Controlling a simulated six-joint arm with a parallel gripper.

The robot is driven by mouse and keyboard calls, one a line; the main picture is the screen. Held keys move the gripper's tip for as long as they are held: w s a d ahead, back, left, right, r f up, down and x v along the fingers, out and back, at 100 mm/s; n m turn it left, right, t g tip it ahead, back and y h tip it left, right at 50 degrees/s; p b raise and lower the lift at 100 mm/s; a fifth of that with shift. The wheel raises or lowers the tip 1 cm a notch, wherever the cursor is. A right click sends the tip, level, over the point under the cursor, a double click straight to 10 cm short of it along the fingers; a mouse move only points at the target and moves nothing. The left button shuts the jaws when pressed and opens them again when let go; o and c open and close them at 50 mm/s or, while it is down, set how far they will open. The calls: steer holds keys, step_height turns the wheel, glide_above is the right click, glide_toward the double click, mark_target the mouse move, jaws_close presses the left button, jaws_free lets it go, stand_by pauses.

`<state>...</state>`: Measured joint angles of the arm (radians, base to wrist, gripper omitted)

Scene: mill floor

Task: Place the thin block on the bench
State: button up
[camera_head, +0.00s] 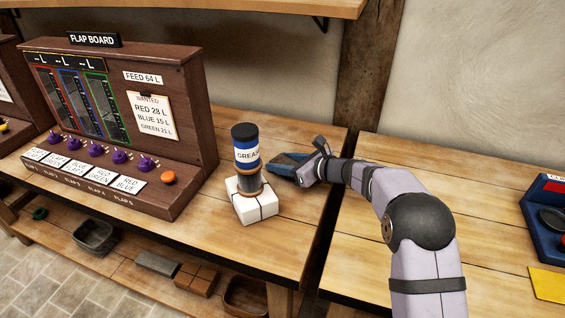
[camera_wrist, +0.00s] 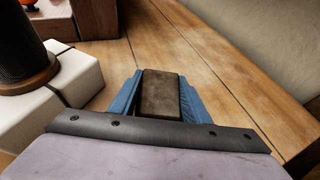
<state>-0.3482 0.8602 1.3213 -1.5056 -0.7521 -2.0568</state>
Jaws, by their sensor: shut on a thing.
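My gripper (camera_head: 285,170) has blue fingers and points left, low over the right part of the wooden bench (camera_head: 305,145). In the wrist view my gripper (camera_wrist: 158,95) is shut on a flat dark brown block (camera_wrist: 160,92), with one finger along each side. This looks like the thin block. In the head view the fingers hide most or all of it. The block is over the bench top, and I cannot tell if it touches the wood.
A white tied parcel (camera_head: 251,207) with a grease tin (camera_head: 245,150) above it stands close left of my gripper. The flap board (camera_head: 185,120) is further left. A gap separates the bench from the right table (camera_head: 370,235). A shelf below holds bricks (camera_head: 195,279).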

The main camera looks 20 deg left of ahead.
steer(key=shift+f+b, duration=0.2)
steer(key=shift+b, duration=0.1)
steer(key=o, duration=1)
steer(key=shift+o, duration=0.2)
steer(key=shift+r, duration=0.15)
steer(key=shift+r+p, duration=0.15)
steer(key=shift+p, duration=0.2)
steer(key=shift+s+d, duration=0.1)
steer(key=shift+d, duration=0.3)
steer(key=b+v, duration=0.2)
steer(key=v, duration=0.9)
steer(key=shift+s, duration=0.1)
steer(key=shift+r, duration=0.1)
